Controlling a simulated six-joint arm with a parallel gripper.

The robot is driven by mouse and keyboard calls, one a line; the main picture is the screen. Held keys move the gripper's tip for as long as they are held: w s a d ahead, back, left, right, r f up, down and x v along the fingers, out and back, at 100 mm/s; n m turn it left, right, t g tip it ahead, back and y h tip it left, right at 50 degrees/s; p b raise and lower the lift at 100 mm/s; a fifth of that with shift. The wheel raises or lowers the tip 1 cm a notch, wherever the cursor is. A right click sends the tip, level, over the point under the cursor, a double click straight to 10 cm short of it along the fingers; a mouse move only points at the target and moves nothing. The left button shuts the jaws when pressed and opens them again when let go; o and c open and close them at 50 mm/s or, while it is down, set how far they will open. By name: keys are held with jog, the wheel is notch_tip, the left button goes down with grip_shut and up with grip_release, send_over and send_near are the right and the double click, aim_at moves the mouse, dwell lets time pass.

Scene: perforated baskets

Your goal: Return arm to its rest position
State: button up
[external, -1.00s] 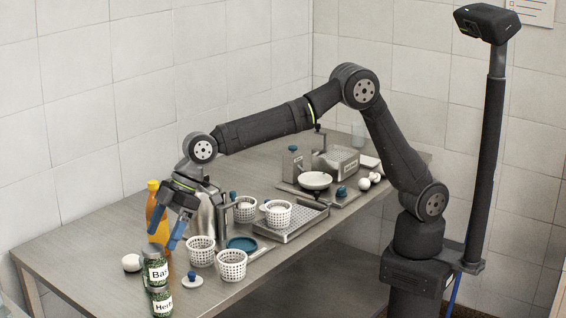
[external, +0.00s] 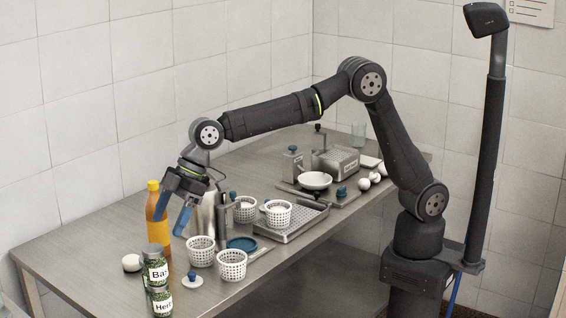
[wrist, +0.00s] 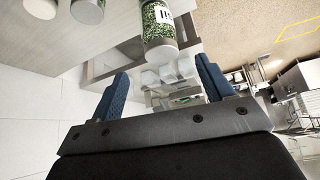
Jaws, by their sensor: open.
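My gripper (external: 174,213) is open, with its two blue fingers apart and nothing between them. It hangs above the left part of the steel table, close to the orange bottle and the steel jug. In the wrist view the blue fingers (wrist: 160,92) stand apart, with a jar of green herbs (wrist: 158,30) beyond them. My arm reaches left from its base at the right.
The orange bottle (external: 157,222) and steel jug (external: 206,213) stand near the gripper. White perforated baskets (external: 232,265) stand on the table (external: 100,230). Two herb jars (external: 155,266) are at the front. A perforated tray (external: 300,222) lies farther right.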

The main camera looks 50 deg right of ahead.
aim_at(152, 248)
jog(key=x, duration=1)
jog(key=shift+r, duration=1.35)
jog(key=shift+f, duration=0.1)
